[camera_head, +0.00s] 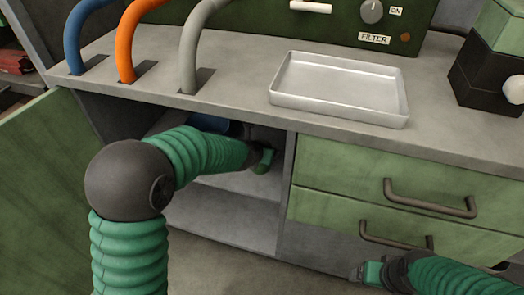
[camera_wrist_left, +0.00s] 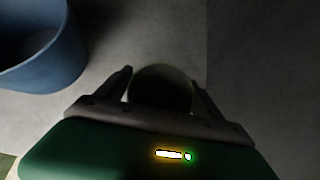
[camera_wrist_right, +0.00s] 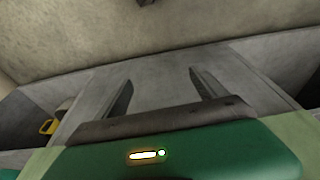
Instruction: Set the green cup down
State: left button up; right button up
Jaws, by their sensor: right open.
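My left arm reaches into the open cabinet compartment under the counter. My left gripper (camera_head: 264,159) is inside, near the compartment's right wall. In the left wrist view a dark, round-rimmed cup (camera_wrist_left: 160,82) sits between the fingers of my left gripper (camera_wrist_left: 160,78), with a finger close against each side. Its colour is dim in the shadow, and its base is hidden, so I cannot tell whether it touches the surface below. My right gripper (camera_head: 362,272) is low in front of the drawers, open and empty; it also shows in the right wrist view (camera_wrist_right: 160,78).
A blue container (camera_wrist_left: 40,45) stands left of the cup; part of it shows in the head view (camera_head: 212,124). A metal tray (camera_head: 340,88) lies on the counter above. The open green door (camera_head: 45,185) is at the left. Drawer handles (camera_head: 430,200) stick out at the right.

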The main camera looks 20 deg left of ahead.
pick_arm(q)
jog(key=shift+r, duration=0.15)
jog(key=shift+s+r+p, duration=0.25)
jog(key=shift+r+p, duration=0.05)
jog(key=p+v, duration=0.3)
jog(key=v, duration=0.8)
jog(key=s+a+f+n+g+y, duration=0.1)
jog(key=s+a+f+n+g, duration=0.15)
jog(key=s+n, duration=0.6)
jog(key=s+a+f+n+g+y, duration=0.1)
jog(key=s+a+f+n, duration=0.25)
jog(key=n, duration=1.05)
jog(key=s+d+f+n+g, duration=0.1)
jog(key=s+n, duration=0.2)
jog(key=n, duration=0.1)
jog(key=s+d+f+n+g+h, duration=0.1)
jog(key=s+f+n, duration=0.1)
jog(key=n, duration=0.3)
jog(key=s+d+f+n+g, duration=0.1)
jog(key=s+f+n, duration=0.1)
jog(key=n, duration=0.3)
jog(key=shift+s+d+h, duration=0.1)
jog(key=shift+s+h, duration=0.2)
jog(key=shift+s, duration=0.6)
